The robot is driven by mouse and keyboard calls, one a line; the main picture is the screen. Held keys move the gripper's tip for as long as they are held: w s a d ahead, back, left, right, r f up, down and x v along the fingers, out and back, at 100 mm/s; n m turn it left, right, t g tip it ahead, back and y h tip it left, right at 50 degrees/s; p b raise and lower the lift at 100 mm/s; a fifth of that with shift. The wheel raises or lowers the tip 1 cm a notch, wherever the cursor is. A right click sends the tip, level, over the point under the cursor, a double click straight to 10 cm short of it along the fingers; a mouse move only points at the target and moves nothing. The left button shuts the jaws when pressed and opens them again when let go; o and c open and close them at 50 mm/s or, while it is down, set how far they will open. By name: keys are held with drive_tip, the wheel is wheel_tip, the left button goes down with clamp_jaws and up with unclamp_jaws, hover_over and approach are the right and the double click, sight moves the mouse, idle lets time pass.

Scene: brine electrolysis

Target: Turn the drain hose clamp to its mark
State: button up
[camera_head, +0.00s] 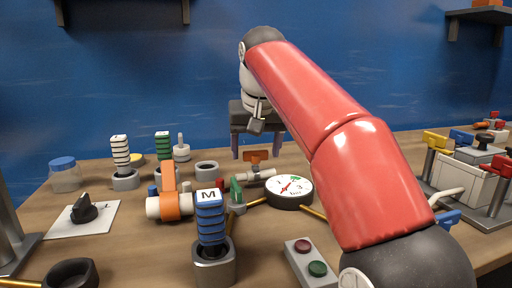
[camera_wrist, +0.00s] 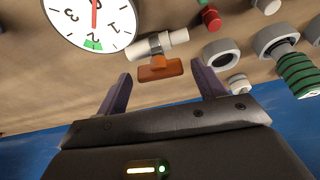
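A short white hose piece with a grey band and an orange-brown handle, which looks like the drain hose clamp (camera_head: 256,158), lies on the table beside the dial gauge. In the wrist view the clamp's handle (camera_wrist: 161,69) sits ahead of and between my fingertips, apart from both. No mark can be made out on it. My gripper (camera_head: 256,154) is above and behind the clamp in the head view, fingers pointing down. It is open and empty; its two purple fingers also show wide apart in the wrist view (camera_wrist: 160,80).
The dial gauge (camera_head: 290,189) has a red needle and green sector. A larger orange handle on a white pipe (camera_head: 168,205) stands left. Several ring holders, a blue stack marked M (camera_head: 210,214), a black knob (camera_head: 84,208) and a two-button box (camera_head: 309,262) stand nearby.

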drive_tip(key=c, duration=0.8)
drive_tip(key=shift+d+r+n+p, duration=0.1)
drive_tip(key=shift+r+n+p, duration=0.05)
drive_tip(key=shift+n+p, duration=0.3)
drive_tip(key=shift+c, duration=0.2)
drive_tip(key=shift+n+y, duration=0.3)
drive_tip(key=shift+n, duration=0.05)
drive_tip(key=o, duration=1)
drive_tip(key=shift+v, duration=3.8)
